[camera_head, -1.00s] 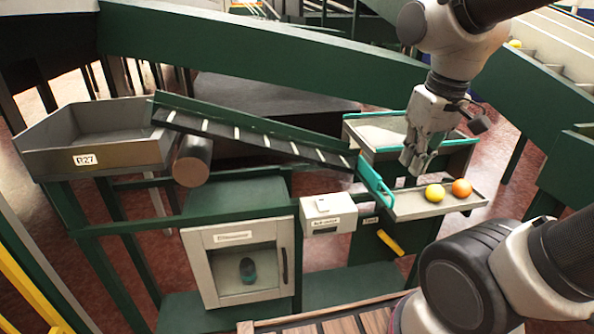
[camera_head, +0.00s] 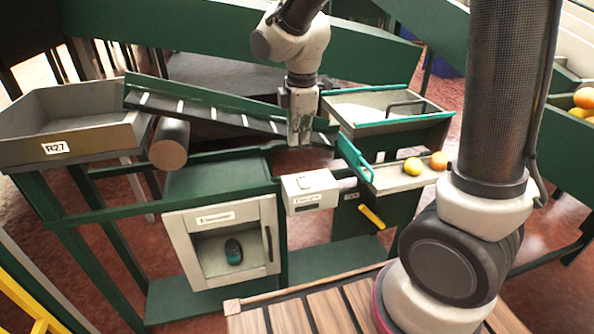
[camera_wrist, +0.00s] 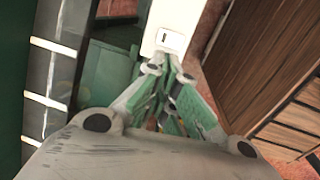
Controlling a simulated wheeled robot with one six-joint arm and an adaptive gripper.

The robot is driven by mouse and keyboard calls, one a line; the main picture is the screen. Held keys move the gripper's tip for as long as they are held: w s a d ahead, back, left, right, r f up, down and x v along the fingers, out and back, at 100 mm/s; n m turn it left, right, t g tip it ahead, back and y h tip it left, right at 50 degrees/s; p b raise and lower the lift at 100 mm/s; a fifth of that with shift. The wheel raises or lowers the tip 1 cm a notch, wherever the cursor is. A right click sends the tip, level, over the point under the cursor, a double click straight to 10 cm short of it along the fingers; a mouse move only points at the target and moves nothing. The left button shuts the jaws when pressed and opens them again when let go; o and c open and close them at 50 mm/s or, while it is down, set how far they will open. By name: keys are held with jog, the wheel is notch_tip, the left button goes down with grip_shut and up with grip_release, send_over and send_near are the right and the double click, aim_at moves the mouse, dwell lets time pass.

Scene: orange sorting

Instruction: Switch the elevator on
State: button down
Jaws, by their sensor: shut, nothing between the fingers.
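The elevator is a sloping dark belt (camera_head: 215,115) with white cleats and green sides, running from the upper left down to the right. A white switch box (camera_head: 309,190) with a small switch on its top stands below the belt's lower end. My gripper (camera_head: 301,142) points down above and behind the box, in front of the belt in the picture. In the wrist view its fingertips (camera_wrist: 168,72) are shut and empty, close below the box's small switch (camera_wrist: 172,41) in the picture. I cannot tell whether they touch the box.
A yellow fruit (camera_head: 412,166) and an orange (camera_head: 438,160) lie on a ledge at the right. A grey bin marked R27 (camera_head: 55,149) is at the left. A cabinet (camera_head: 222,218) stands below, with a dark green object inside. A yellow handle (camera_head: 371,217) sticks out right of the box.

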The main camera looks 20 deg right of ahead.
aim_at(303, 182)
jog(key=f, duration=0.4)
jog(key=w+f, duration=0.1)
jog(key=f, duration=0.7)
jog(key=shift+w, duration=0.3)
